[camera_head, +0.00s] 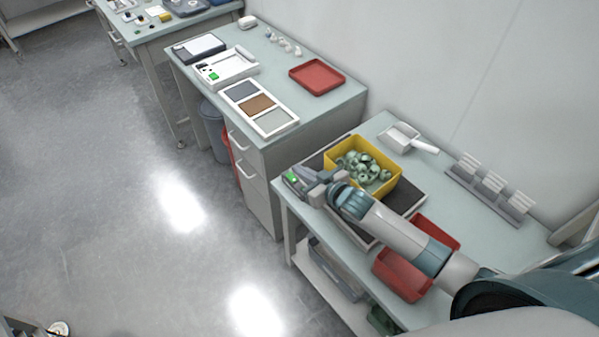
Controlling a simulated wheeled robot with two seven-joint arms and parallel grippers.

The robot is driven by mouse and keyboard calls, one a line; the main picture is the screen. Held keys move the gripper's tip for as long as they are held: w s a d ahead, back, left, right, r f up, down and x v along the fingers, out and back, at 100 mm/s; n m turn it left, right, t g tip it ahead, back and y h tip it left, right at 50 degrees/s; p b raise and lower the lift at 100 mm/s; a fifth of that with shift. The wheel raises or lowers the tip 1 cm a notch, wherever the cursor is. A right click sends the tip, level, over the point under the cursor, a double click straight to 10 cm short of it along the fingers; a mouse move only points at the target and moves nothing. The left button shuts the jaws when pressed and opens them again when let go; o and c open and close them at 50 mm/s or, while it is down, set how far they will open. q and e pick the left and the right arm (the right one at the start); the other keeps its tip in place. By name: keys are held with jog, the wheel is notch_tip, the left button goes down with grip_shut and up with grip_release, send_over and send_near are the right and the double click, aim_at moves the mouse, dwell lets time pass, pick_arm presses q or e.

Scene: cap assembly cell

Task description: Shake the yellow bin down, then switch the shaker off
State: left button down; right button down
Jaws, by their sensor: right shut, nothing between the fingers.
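The yellow bin (392,183) stands on a dark plate (413,200) on the near table and holds several pale green round caps. The plate looks like the top of the shaker. A small lit green spot (292,178) shows at the shaker's left front corner. My right gripper (304,188) is shut and empty beside this green spot, in front of the bin. I cannot tell whether its fingertips touch anything there. My right arm passes in front of the bin's near corner and part of the plate. My left gripper is not in view.
Two red bins (403,275) sit at the table's front, partly behind my right arm. A white scoop (405,138) and a rack of white cards (490,184) lie behind. The neighbouring cabinet carries a red tray (316,77) and a three-part tray (259,108).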

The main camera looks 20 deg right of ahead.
jog(key=s+d+b, duration=0.2)
jog(key=s+d, duration=0.1)
jog(key=s, duration=0.5)
jog(key=shift+s+r+b, duration=0.25)
jog(key=shift+s+b, duration=0.1)
jog(key=shift+b, duration=0.05)
